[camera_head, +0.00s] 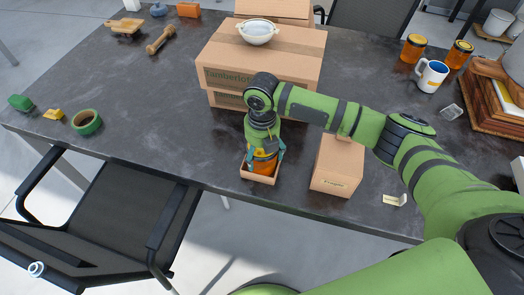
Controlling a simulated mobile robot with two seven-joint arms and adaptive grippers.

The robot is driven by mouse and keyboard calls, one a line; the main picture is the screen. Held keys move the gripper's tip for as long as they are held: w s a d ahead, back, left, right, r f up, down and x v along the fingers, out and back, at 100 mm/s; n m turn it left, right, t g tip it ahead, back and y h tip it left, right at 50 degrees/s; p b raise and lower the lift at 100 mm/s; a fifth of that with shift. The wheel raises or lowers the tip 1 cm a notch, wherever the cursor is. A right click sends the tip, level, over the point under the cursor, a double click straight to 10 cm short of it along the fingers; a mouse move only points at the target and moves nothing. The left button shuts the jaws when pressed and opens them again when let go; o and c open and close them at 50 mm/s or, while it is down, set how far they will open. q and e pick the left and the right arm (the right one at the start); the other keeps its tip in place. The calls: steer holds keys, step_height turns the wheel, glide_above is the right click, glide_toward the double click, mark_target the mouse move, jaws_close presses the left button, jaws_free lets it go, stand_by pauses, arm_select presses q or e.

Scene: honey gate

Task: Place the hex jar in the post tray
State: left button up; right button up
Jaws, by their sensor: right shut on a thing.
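The hex jar (262,166) is an orange-amber jar, partly covered by my gripper. It is at the post tray (259,178), a small light-brown open tray near the table's front edge. The jar shows within the tray's rim; whether it touches the floor of the tray is hidden. My right gripper (265,154) points down from above and is shut on the jar, its teal fingers on either side. My left gripper is not in view.
Stacked cardboard boxes (228,74) stand right behind the tray, with a white bowl (257,36) on top. A smaller box (338,165) stands to the right. Two amber jars (413,49) and a mug (431,75) stand at back right. The table's left middle is clear.

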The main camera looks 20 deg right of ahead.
steer(key=shift+f, duration=0.1)
steer(key=o, duration=1.6)
steer(key=shift+f, duration=0.1)
step_height(320, 180, up, 12)
steer(key=shift+r+b, duration=0.2)
steer(key=shift+b, duration=0.45)
